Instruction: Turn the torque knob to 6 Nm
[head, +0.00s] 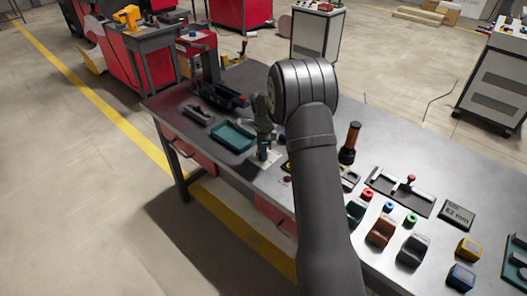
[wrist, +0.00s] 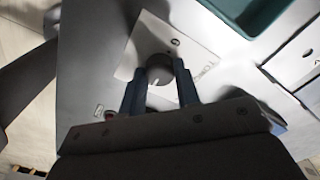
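The torque knob (wrist: 160,71) is a dark round knob with a white pointer line on a white plate (wrist: 131,61). In the wrist view the pointer shows on the knob's near side. My gripper (wrist: 160,78) has one dark finger on each side of the knob, with no clear gap between fingers and knob. In the head view my gripper (head: 263,150) is low over the plate (head: 271,160), and the knob is hidden there.
A teal tray (head: 233,135) lies left of my gripper. A dark cylindrical handle (head: 350,140) stands upright to the right. Farther right are a slider panel (head: 402,194), coloured buttons, several small blocks and a display (head: 458,213).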

